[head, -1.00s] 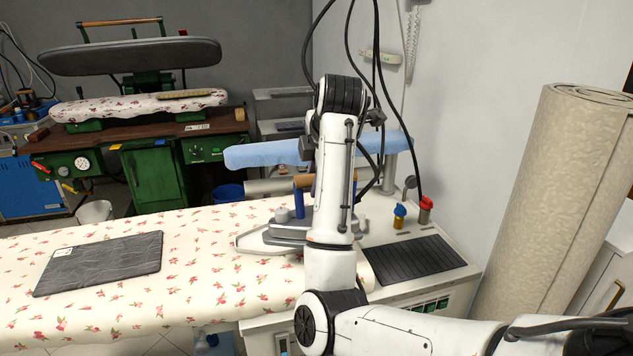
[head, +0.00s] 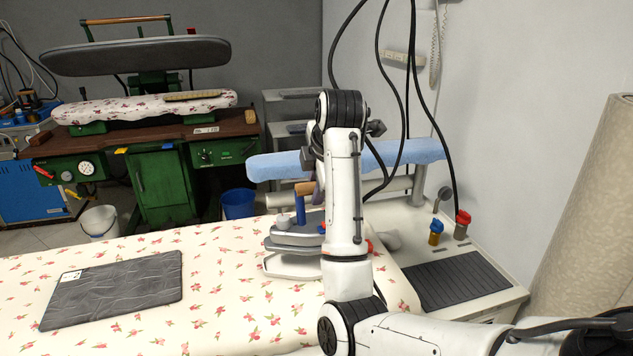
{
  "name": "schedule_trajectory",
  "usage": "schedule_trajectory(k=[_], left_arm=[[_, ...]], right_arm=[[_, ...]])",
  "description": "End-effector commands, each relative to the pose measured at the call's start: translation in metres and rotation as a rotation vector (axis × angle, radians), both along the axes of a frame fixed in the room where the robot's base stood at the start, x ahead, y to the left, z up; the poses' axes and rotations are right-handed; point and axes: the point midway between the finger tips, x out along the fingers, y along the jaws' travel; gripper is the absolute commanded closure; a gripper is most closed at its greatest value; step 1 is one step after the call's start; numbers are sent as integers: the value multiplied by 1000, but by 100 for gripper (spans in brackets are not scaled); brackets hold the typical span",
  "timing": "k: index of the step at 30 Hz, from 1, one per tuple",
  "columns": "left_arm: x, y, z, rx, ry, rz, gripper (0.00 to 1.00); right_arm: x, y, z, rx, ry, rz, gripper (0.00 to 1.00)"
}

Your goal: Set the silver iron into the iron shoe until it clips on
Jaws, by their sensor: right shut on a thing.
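The silver iron (head: 292,239), with a blue handle post and a wooden grip (head: 304,188), is over the flowered ironing board near its right end. Its right part is hidden behind my right arm. A pale metal shoe (head: 290,268) shows just below the iron, its front rounded toward the left. I cannot tell whether the two touch or are clipped. My right gripper (head: 317,188) is shut on the iron's handle, mostly hidden by my own wrist and forearm. My left gripper is not in view.
A folded dark grey cloth (head: 115,290) with a tag lies on the board's left. A black ribbed mat (head: 455,282) and blue and red valve knobs (head: 436,229) are at right. A blue padded arm (head: 275,167) stands behind the iron. Cables hang nearby.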

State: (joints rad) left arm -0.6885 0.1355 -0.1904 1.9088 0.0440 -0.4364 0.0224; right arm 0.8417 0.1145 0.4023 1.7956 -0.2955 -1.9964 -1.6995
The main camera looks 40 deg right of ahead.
Motion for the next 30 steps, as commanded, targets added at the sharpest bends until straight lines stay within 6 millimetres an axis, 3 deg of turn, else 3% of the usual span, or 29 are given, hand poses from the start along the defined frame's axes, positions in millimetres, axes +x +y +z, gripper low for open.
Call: schedule_trajectory(k=[18,30], left_arm=[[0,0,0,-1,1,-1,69],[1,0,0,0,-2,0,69]], right_arm=[[2,-1,-33,-10,-18,0,100],[2,-1,-39,-9,-20,-1,100]])
